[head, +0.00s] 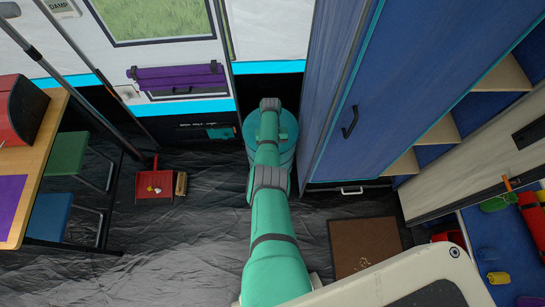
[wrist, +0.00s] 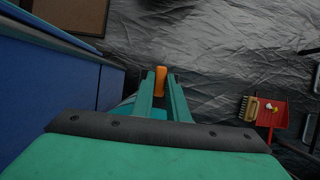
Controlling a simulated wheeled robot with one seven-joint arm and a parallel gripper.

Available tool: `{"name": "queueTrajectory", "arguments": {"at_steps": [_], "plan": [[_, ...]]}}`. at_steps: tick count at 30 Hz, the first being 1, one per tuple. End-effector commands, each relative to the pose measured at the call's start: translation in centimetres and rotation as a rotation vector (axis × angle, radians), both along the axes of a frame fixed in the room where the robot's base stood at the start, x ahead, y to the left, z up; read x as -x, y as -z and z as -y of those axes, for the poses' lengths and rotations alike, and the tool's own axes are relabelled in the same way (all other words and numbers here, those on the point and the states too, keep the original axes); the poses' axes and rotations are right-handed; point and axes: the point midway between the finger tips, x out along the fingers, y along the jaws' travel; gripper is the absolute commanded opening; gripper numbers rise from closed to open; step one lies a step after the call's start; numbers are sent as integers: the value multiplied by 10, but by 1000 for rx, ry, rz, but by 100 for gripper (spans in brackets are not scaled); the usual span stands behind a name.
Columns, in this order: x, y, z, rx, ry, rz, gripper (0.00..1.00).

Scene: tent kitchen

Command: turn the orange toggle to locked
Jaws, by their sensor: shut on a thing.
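The orange toggle (wrist: 160,78) shows in the wrist view as a short upright piece between the fingertips of my gripper (wrist: 160,88). The two teal fingers are shut on it, one on each side. What the toggle is fixed to is mostly hidden by the fingers and wrist. A blue-teal surface shows just below and beside the fingers. In the head view my arm reaches out over a round teal drum (head: 286,128) and hides the fingers and toggle. I cannot read any locked marking.
A tall blue cabinet (head: 345,100) stands close on the right of the arm. A red dustpan (head: 153,187) and a brush (head: 181,184) lie on the dark floor at left. A brown mat (head: 365,245) lies at right. A wooden table (head: 43,145) stands far left.

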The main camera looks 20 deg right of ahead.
Motion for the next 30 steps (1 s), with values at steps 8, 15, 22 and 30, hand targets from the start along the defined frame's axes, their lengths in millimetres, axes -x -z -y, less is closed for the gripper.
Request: {"name": "queueTrajectory", "arguments": {"at_steps": [8, 15, 22, 30], "plan": [[-2, -1, 1, 2, 37, 6, 0], [-2, -1, 2, 2, 38, 7, 0], [-2, -1, 1, 1, 37, 5, 33], [-2, -2, 1, 1, 35, 3, 33]]}}
